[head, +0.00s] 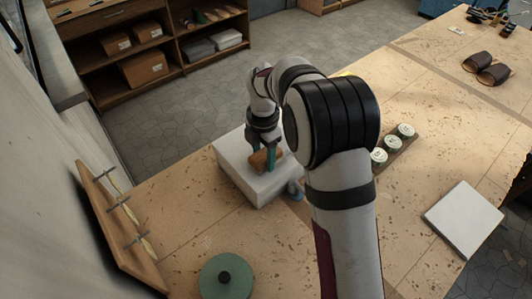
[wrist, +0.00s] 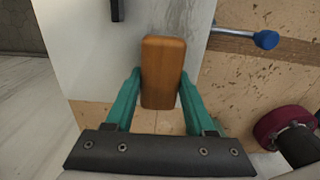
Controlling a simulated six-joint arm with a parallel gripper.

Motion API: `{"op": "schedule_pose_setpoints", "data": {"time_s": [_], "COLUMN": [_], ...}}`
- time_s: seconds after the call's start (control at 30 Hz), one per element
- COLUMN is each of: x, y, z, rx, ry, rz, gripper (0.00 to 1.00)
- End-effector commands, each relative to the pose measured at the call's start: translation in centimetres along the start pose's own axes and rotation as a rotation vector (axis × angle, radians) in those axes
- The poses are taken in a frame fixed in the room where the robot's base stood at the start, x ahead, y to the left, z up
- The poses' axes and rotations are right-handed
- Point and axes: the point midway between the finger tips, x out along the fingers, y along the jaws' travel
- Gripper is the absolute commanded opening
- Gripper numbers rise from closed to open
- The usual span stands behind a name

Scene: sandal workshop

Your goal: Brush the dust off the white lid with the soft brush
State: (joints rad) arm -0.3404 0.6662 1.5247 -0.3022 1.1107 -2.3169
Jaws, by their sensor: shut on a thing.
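My gripper (head: 268,158) is shut on the brown wooden body of the brush (head: 262,161). In the wrist view, its teal fingers (wrist: 160,82) stand on both sides of the brush (wrist: 162,70). The bristles are hidden. The brush is over the top of a white box-like block (head: 241,176) on the table, whose pale top fills the upper part of the wrist view (wrist: 98,45). I take this top to be the white lid. I cannot tell whether the brush touches it.
A flat white square (head: 463,219) lies at the right. Several small cans (head: 392,145) stand on a strip of wood behind my arm. A wooden rack (head: 120,228) stands at the left edge. Brown sandals (head: 486,68) lie far right.

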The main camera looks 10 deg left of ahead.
Motion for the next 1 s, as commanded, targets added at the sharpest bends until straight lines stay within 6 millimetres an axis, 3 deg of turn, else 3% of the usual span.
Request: {"op": "schedule_pose_setpoints", "data": {"time_s": [0.5,0.87,1.0], "x": [0.0,0.0,0.0], "y": [0.0,0.0,0.0], "z": [4.0,4.5,5.7], "rx": [0.001,-0.001,0.002], "ry": [0.0,0.0,0.001], "rz": [-0.002,-0.001,-0.001], "gripper": [0.1,0.1,0.1]}}
